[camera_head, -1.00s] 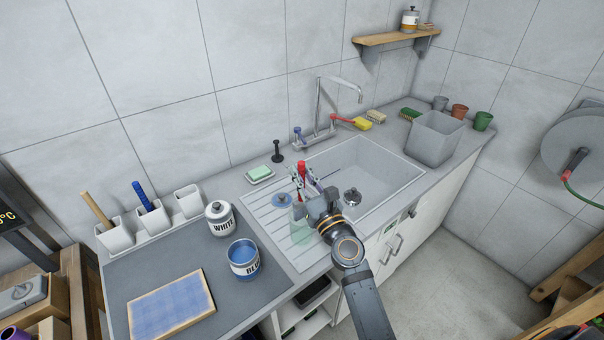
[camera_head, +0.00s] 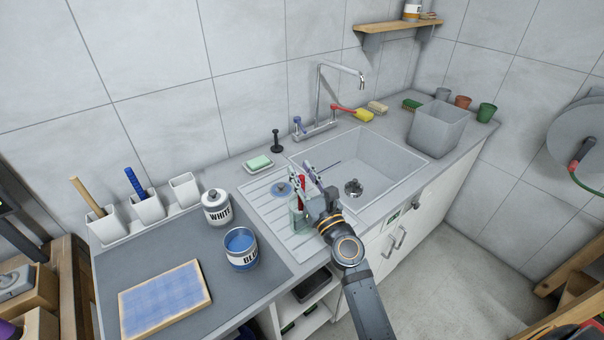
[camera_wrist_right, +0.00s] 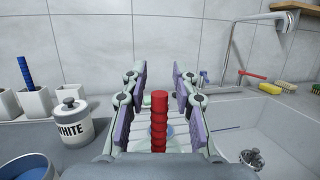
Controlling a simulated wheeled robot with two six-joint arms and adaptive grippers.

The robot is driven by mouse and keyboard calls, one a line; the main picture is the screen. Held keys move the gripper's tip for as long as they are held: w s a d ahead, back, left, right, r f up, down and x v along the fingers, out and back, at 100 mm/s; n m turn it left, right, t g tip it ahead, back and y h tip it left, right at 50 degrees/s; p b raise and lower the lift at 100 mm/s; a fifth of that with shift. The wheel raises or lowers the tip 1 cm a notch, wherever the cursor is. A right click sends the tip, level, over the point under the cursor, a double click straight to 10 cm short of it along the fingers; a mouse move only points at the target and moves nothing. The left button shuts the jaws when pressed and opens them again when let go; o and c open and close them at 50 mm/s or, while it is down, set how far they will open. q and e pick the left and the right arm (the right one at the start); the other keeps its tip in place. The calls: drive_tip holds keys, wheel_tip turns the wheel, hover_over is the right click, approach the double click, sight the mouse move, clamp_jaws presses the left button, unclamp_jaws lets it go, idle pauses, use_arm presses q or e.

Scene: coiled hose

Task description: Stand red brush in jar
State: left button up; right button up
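The red brush (camera_head: 301,185) stands about upright, its lower part in the pale green see-through jar (camera_head: 298,222) on the sink's ribbed drainboard. Its ridged red handle (camera_wrist_right: 158,125) shows upright in the right wrist view. My right gripper (camera_head: 301,172) is at the handle's upper part, above the jar. In the right wrist view its two fingers (camera_wrist_right: 158,75) are spread, with the handle between them and a gap on each side. My left gripper is out of view.
A white paint can (camera_head: 216,208) and an open blue can (camera_head: 241,250) stand left of the drainboard. Soap on a dish (camera_head: 258,163) and a black plunger-like thing (camera_head: 277,142) are behind. The sink basin (camera_head: 385,165) lies right, with a tap (camera_head: 320,95) behind it.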

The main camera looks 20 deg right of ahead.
drive_tip(key=shift+o, duration=0.7)
drive_tip(key=shift+s+f, duration=0.15)
drive_tip(key=v, duration=1.1)
drive_tip(key=shift+s, duration=0.35)
drive_tip(key=shift+d, duration=0.1)
